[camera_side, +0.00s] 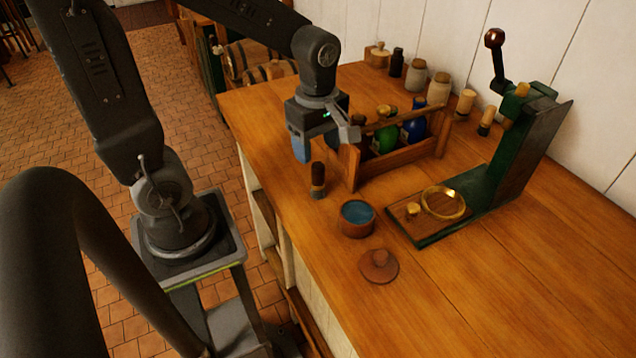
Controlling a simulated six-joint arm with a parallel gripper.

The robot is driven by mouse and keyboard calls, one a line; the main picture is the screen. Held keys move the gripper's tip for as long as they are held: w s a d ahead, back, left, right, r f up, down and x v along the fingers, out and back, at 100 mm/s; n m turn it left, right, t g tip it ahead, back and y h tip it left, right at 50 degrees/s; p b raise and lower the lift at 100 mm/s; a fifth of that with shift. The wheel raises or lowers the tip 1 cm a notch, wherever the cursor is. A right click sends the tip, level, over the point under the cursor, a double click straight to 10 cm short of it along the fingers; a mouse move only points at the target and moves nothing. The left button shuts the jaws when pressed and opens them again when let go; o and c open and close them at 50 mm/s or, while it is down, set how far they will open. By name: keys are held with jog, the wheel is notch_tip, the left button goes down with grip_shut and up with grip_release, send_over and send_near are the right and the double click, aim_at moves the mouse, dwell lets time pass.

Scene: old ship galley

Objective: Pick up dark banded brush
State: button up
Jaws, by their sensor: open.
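A dark brush (318,178) with a pale band stands upright on the wooden counter, left of the bottle carrier. My gripper (323,145) is above it and slightly towards the back, fingers apart and empty. One finger shows a blue face; the other is grey and lies close to the carrier's handle in the picture. Whether it touches the handle cannot be told. Another small brush-like piece with a light top and a dark lower part (486,121) stands farther back on the right.
The wooden carrier (400,163) with several bottles stands right of the brush. A round pot with blue contents (357,219) and its lid (379,266) sit in front. A green press (510,165) stands right. The front right counter is clear.

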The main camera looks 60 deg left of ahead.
aim_at(315, 163)
notch_tip(315, 163, down, 9)
dwell(0.5)
jog(key=shift+w, duration=0.1)
jog(key=c, duration=1)
jog(key=shift+r, duration=0.1)
jog(key=shift+r, duration=0.45)
jog(key=r, duration=0.2)
jog(key=a+r, duration=0.1)
jog(key=shift+r, duration=0.35)
jog(key=s+a+r, duration=0.5)
jog(key=a+r, duration=0.1)
jog(key=a, duration=0.3)
jog(key=shift+s+a+r, duration=0.15)
jog(key=shift+s+a, duration=0.05)
jog(key=shift+s, duration=0.05)
